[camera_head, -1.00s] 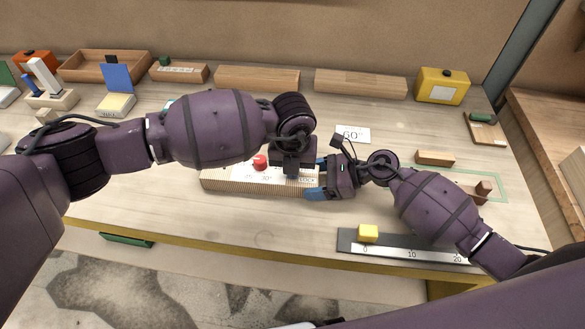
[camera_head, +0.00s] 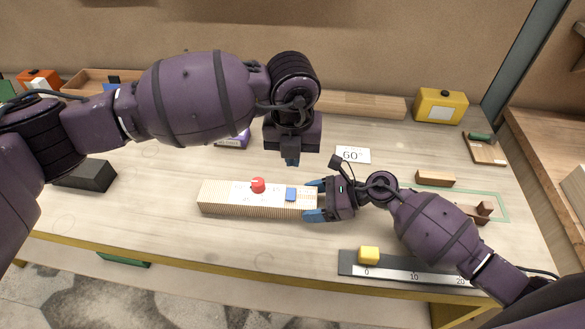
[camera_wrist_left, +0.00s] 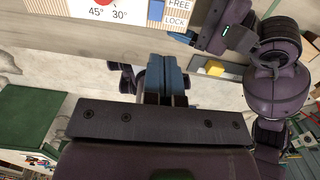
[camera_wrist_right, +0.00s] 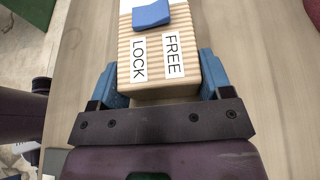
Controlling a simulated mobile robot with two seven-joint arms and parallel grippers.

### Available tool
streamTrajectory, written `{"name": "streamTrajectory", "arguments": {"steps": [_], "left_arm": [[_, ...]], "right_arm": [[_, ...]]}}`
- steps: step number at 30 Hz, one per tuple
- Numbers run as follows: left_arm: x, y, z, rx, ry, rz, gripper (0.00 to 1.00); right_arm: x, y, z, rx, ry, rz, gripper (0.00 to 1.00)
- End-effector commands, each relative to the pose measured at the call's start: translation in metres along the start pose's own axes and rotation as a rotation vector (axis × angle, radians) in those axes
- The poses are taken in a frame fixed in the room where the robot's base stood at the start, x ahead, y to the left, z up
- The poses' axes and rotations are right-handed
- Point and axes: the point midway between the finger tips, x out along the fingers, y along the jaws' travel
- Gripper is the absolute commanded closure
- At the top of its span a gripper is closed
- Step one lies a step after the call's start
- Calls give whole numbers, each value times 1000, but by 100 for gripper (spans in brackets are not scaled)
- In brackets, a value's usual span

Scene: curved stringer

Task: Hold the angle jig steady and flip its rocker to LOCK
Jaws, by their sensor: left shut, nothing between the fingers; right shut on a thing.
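The angle jig (camera_head: 215,199) is a ribbed wooden block on the table, with a white scale plate, a red knob (camera_head: 258,185) and a blue rocker (camera_head: 291,194). The rocker also shows in the right wrist view (camera_wrist_right: 151,14), near the FREE (camera_wrist_right: 173,55) and LOCK (camera_wrist_right: 139,58) labels. I cannot tell which side is pressed down. My right gripper (camera_head: 315,200) is shut on the jig's right end, one blue finger on each long side. My left gripper (camera_head: 292,160) is shut and empty, apart from the jig, above and behind the rocker.
A card reading 60° (camera_head: 353,155) lies behind my right gripper. A ruler (camera_head: 410,273) with a yellow block (camera_head: 369,255) is at the front right. A black box (camera_head: 90,175) stands left of the jig. Table in front of the jig is clear.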

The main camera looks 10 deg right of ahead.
Motion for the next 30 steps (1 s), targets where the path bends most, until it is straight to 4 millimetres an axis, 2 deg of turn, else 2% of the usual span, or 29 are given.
{"name": "streamTrajectory", "arguments": {"steps": [6,19,20,25,30], "left_arm": [[-18,0,0,-1,0,0,100],[-21,0,0,0,1,0,100],[-21,0,0,0,1,0,100],[-21,0,0,0,1,-1,100],[-21,0,0,0,1,-1,100]], "right_arm": [[-1,-1,-2,1,4,-4,70],[-1,-2,-2,1,5,-5,70],[-1,-2,-2,1,5,-5,26],[-1,-1,-1,1,3,-4,0],[-1,-1,-1,0,2,-3,0]]}}
